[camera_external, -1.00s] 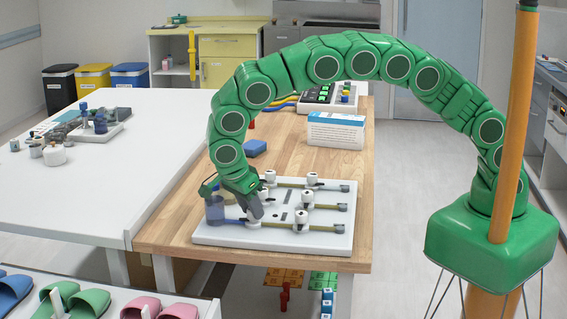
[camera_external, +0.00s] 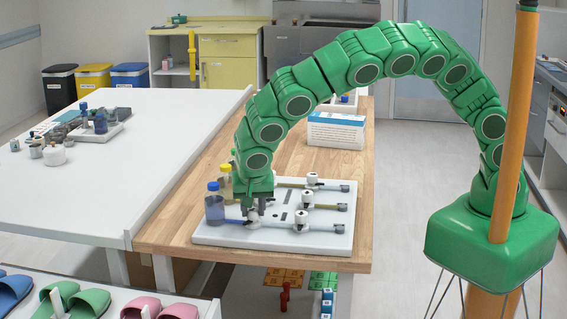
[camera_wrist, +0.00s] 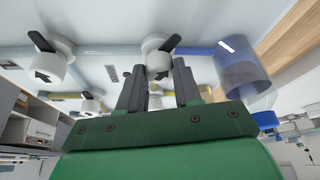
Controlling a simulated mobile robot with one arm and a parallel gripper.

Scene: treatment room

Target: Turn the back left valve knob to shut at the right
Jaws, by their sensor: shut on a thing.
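A white board (camera_external: 215,236) with rows of white valve knobs lies on the wooden table. My gripper (camera_external: 251,209) points down at the board's left side in the outside view, shut on the white knob (camera_external: 253,217) of the blue line, beside the blue bottle (camera_external: 214,208). In the wrist view, my gripper's fingers (camera_wrist: 160,78) stand on either side of this knob (camera_wrist: 155,60). Its black lever (camera_wrist: 170,43) slants to the upper right. My gripper hides parts of the other left-hand knobs in the outside view.
Another knob (camera_wrist: 52,65) with a black lever stands left in the wrist view. A white box (camera_external: 336,130) stands farther back. The white table (camera_external: 110,180) adjoins at the left.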

